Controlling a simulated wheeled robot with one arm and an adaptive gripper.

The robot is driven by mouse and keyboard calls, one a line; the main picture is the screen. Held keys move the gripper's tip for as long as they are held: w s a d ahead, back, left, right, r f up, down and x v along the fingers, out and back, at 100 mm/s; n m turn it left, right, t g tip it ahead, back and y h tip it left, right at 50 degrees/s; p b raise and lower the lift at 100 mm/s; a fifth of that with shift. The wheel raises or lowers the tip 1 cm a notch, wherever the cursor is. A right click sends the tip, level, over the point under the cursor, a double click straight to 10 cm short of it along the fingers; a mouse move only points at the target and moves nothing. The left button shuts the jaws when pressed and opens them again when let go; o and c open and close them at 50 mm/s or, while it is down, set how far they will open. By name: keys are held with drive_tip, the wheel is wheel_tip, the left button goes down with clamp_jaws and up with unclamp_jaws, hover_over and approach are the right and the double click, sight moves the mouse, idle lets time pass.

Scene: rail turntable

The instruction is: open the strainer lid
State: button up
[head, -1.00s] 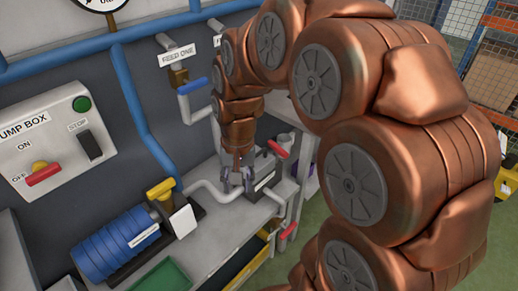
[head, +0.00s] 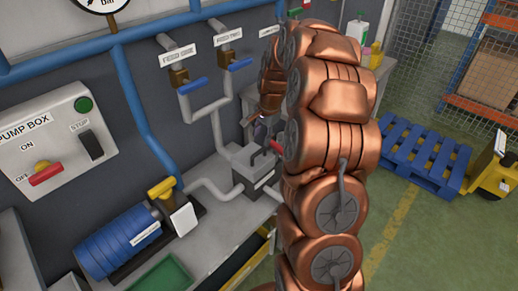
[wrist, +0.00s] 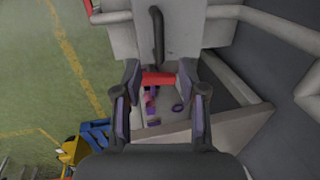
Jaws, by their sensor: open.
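The strainer (head: 251,182) is a grey box on the bench, joined to pipes, in the middle of the head view. Its light grey lid (head: 238,155) lies on top and looks shut, though my arm hides part of it. In the wrist view a grey face (wrist: 182,28) with an upright black handle (wrist: 157,38) is ahead of my fingers; it seems to be the strainer top. My gripper (wrist: 160,72) is open and empty, its fingers apart, short of the handle.
A red lever (wrist: 158,79) shows between my fingers, above a tray with purple bits (wrist: 152,100). Pipes run beside the box, with blue-handled valves (head: 190,86) above. A blue pump (head: 118,243) stands left. Open floor and a blue pallet (head: 420,158) are right.

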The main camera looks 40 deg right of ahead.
sight(258, 152)
drive_tip(key=shift+w+a+f+p, duration=0.15)
drive_tip(key=shift+f+p, duration=0.25)
drive_tip(key=shift+f, duration=0.85)
drive_tip(key=shift+w+f+p, duration=0.3)
drive_tip(key=shift+f+p, duration=0.05)
drive_tip(key=shift+f, duration=0.9)
drive_tip(key=shift+w+a+f+p, duration=0.15)
drive_tip(key=shift+f+p, duration=0.25)
drive_tip(key=shift+f, duration=0.85)
clamp_jaws()
